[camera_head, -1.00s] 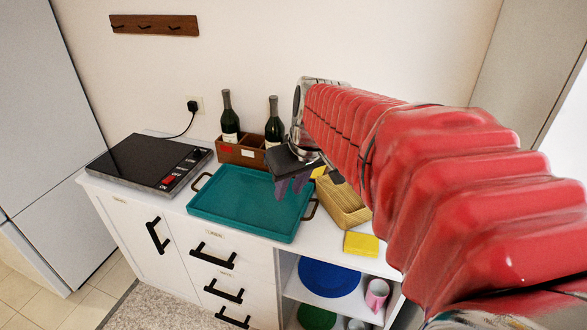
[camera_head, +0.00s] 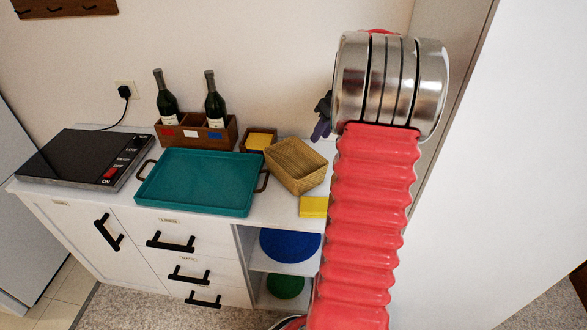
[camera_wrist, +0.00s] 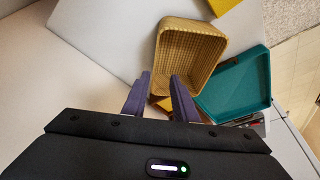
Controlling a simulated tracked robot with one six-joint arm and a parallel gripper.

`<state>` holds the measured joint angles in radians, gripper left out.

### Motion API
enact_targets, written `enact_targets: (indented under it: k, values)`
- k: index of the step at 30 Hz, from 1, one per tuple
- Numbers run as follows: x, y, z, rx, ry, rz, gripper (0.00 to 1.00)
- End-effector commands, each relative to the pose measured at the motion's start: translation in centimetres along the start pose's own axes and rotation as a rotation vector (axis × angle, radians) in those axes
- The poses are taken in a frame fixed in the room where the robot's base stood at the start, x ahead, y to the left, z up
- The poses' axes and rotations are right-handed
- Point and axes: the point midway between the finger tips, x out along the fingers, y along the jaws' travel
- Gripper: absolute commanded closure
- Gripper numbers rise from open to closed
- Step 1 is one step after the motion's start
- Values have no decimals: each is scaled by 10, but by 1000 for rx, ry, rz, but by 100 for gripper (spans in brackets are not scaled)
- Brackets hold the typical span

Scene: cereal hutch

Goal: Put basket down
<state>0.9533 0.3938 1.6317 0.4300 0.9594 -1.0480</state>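The woven tan basket (camera_head: 294,181) stands on the white counter, right of the teal tray (camera_head: 196,183) and beside a small brown box. In the wrist view the basket (camera_wrist: 181,72) is beyond the fingers, its open side showing and empty. My gripper (camera_head: 322,118) is above and to the right of the basket in the head view, partly hidden by my arm. In the wrist view my gripper (camera_wrist: 160,75) has its purple fingers parted with nothing held between them. The fingers look apart from the basket, though the exact gap is hard to tell.
A brown crate with two bottles (camera_head: 205,132), a small box with a yellow item (camera_head: 259,141) and a black hob (camera_head: 78,157) line the counter. A yellow block (camera_head: 313,206) lies at the front edge. Blue and green dishes are on the shelves below. A tall pale panel rises at right.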

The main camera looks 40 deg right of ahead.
Motion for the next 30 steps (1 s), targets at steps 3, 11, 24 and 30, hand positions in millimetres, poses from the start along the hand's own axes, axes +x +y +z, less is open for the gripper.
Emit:
enact_targets:
  k: [3,11,24,30]
  values:
    - [3,9,3,3,2,-1,74]
    - [3,8,3,2,2,-1,74]
    - [48,8,3,1,1,-4,74]
    - [78,8,3,2,1,-3,74]
